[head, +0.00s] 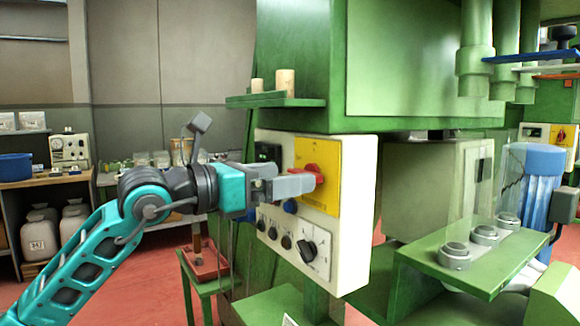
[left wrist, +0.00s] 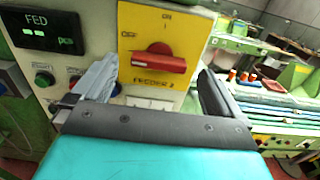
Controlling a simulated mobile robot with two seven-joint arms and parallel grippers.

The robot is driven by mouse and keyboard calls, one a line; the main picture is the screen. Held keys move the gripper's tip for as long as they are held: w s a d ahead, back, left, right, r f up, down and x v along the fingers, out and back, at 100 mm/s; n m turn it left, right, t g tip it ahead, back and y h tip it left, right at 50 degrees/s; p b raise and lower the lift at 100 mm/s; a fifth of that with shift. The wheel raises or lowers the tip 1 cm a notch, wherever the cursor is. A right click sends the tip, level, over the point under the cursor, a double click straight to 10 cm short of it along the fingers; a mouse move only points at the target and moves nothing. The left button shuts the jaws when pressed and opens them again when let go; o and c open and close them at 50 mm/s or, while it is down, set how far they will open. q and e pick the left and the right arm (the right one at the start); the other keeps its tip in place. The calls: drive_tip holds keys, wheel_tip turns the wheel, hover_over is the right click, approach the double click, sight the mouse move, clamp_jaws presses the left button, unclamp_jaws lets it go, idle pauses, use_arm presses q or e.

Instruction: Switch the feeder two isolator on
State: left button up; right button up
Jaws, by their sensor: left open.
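The feeder two isolator is a red rotary handle (head: 314,171) on a yellow plate (head: 328,200) at the upper part of a cream control box. In the left wrist view the red handle (left wrist: 160,62) lies roughly level, its grip pointing right, above the label "FEEDER 2" on the yellow plate (left wrist: 185,28). Small marks show above it and to its left. My left gripper (head: 305,183) is open at the handle, and a finger partly hides it in the head view. In the left wrist view the fingers (left wrist: 160,70) stand either side of the handle; contact cannot be told.
The cream box (head: 352,225) also carries a black rotary knob (head: 308,250), several small buttons and a display marked "FED" (left wrist: 40,28). A green shelf (head: 275,102) with two corks juts out above. A green ledge (head: 480,265) stands at the right.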

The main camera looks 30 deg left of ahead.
use_arm(q)
drive_tip(key=shift+p+x, duration=0.4)
drive_tip(key=shift+x, duration=0.8)
use_arm(e)
drive_tip(key=shift+r, duration=0.55)
use_arm(q)
drive_tip(key=shift+c, duration=0.2)
drive_tip(key=c, duration=1)
use_arm(e)
drive_tip(key=shift+f, duration=0.15)
